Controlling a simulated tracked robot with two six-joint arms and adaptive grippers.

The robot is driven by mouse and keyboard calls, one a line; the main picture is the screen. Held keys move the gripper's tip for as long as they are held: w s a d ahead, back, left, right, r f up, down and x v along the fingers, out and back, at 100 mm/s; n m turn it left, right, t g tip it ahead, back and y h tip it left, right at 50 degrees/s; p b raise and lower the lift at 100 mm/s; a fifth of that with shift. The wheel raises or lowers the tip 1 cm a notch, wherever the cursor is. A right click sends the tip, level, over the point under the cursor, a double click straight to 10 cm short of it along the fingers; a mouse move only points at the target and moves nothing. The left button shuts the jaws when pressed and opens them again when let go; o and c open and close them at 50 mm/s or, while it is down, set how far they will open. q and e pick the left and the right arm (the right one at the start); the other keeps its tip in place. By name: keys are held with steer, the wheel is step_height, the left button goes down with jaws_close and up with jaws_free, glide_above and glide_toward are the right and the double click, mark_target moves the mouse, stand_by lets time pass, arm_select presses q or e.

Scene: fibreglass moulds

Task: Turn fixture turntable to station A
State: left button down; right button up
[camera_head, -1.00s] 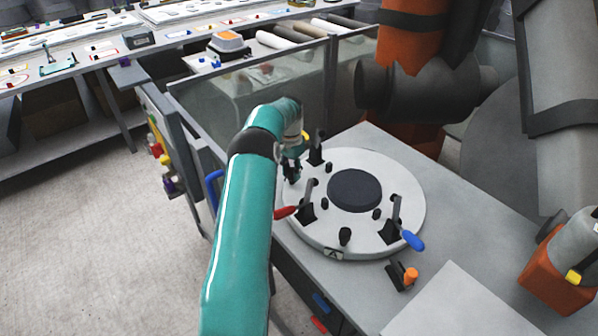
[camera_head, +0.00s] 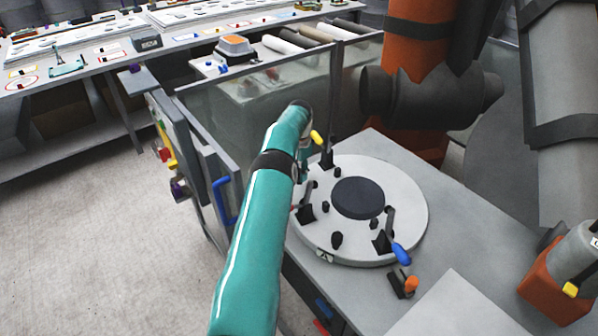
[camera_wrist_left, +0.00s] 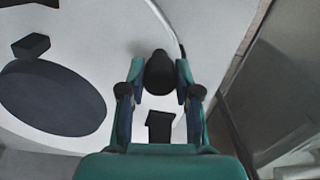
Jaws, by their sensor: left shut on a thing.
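The round pale turntable (camera_head: 410,222) lies on the grey bench, with a dark disc (camera_head: 358,198) at its centre and several black clamps and pegs around it. A plate marked A (camera_head: 325,257) is on its front rim. A small black lever device with an orange end (camera_head: 410,285) sits on the bench just off the front rim. My left gripper (camera_wrist_left: 160,85) is shut on a black peg (camera_wrist_left: 159,70) on the turntable in the left wrist view. In the head view my teal arm hides most of that gripper and the peg. My right gripper is not in view.
A blue clamp handle (camera_head: 402,254) sticks out past the front rim; a yellow one (camera_head: 316,137) is at the back. Glass panels (camera_head: 265,105) stand behind and left. A large orange and grey arm (camera_head: 425,95) stands behind the bench. Bare bench (camera_head: 480,240) is free to the right.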

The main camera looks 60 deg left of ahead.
arm_select(q)
steer(key=c, duration=0.8)
jaws_free()
steer(key=shift+r, duration=3.7)
